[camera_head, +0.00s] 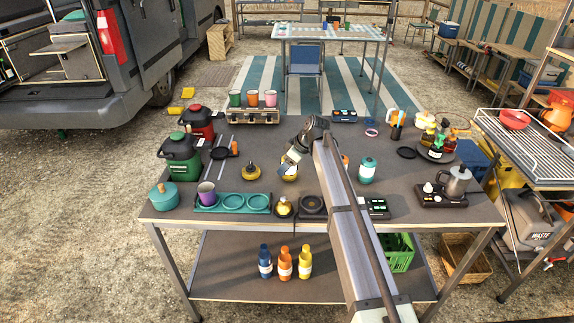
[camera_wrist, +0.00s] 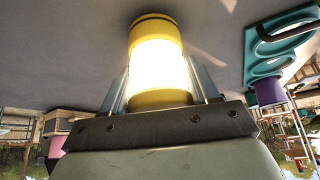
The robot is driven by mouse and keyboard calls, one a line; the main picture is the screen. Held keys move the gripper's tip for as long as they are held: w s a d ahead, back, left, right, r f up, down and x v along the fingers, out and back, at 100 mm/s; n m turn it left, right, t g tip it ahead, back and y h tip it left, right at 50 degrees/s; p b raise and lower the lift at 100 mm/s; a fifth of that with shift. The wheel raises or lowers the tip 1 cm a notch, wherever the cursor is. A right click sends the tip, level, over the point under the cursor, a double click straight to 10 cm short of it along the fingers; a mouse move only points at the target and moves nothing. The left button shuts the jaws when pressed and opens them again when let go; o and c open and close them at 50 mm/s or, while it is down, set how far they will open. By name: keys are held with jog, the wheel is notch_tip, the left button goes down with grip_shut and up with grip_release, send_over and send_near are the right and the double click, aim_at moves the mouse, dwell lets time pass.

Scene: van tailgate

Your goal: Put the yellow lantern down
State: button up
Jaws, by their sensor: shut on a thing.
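The yellow lantern (camera_wrist: 155,97) is between the two fingers of my gripper (camera_wrist: 160,85) in the wrist view. It has yellow ends and a brightly glowing white middle. My gripper is shut on it. In the head view my gripper (camera_head: 291,160) is over the middle of the grey table (camera_head: 325,178), and the lantern (camera_head: 289,175) shows small below it, partly hidden by the gripper. The lantern's far end is close to the table top. I cannot tell whether it touches.
A teal tray with round holes (camera_head: 232,203) and a purple cup (camera_head: 206,187) are at the front left. A small brass-coloured object (camera_head: 251,172) stands left of the lantern, another (camera_head: 283,208) in front. A teal canister (camera_head: 366,171) stands right. Bare table lies between them.

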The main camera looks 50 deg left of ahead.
jog(key=shift+f, duration=0.15)
jog(key=o, duration=1.1)
jog(key=v, duration=1.2)
